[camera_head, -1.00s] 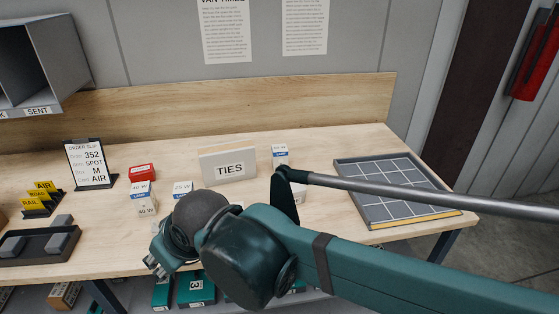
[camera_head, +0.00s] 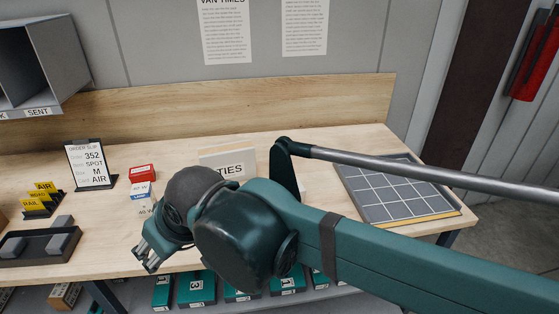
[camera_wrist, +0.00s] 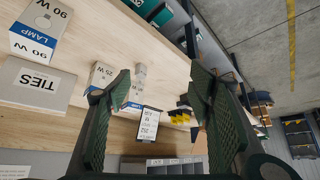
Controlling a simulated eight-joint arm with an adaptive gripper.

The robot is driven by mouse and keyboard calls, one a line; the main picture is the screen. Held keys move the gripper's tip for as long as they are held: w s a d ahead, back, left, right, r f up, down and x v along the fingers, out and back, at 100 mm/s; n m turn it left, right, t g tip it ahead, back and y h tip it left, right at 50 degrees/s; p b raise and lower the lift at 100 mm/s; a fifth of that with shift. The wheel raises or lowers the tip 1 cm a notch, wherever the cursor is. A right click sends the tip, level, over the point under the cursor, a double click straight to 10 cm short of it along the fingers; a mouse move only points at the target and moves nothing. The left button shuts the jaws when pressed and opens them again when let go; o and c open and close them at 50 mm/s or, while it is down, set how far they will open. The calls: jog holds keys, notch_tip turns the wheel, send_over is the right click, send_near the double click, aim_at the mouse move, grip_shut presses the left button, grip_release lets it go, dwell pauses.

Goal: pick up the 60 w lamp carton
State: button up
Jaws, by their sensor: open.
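Lamp cartons stand on the bench. In the wrist view, a white carton with a blue LAMP band (camera_wrist: 40,28) is upper left; its tilted number could be 60 or 90. A smaller carton (camera_wrist: 101,76) appears to read 25 W, partly behind a finger. A pale carton (camera_wrist: 140,74) is beside it. In the head view, a blue-banded carton (camera_head: 140,188) stands left of my wrist, its number unclear; my arm hides the bench to its right. My gripper (camera_head: 147,259) is open and empty near the bench's front edge; its spread fingers also show in the wrist view (camera_wrist: 160,78).
A dark tray (camera_head: 40,244) with grey blocks is left; a gridded tray (camera_head: 397,191) is right. Teal boxes (camera_head: 196,288) sit below the bench.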

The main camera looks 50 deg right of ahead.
jog(key=w+d+r+m+h+p, duration=0.1)
jog(key=w+d+r+p, duration=0.15)
jog(key=d, duration=0.25)
jog(key=w+d+r+m+g+p, duration=0.1)
jog(key=w+d+p, duration=0.1)
jog(key=w+d, duration=0.2)
jog(key=w+d+r+m+h+p, duration=0.1)
jog(key=w+d+r+p, duration=0.15)
jog(key=d, duration=0.25)
jog(key=m+g+h+p, duration=0.1)
jog(key=m+g+p, duration=0.35)
jog(key=p, duration=0.95)
send_over(279, 149)
jog(key=shift+m+t, duration=0.65)
jog(key=shift+t, duration=0.2)
jog(key=f, duration=0.5)
jog(key=shift+a, duration=0.35)
jog(key=f, duration=0.4)
jog(key=shift+s+d+f, duration=0.15)
jog(key=shift+d+f, duration=0.2)
jog(key=shift+f, duration=0.65)
jog(key=shift+f, duration=0.1)
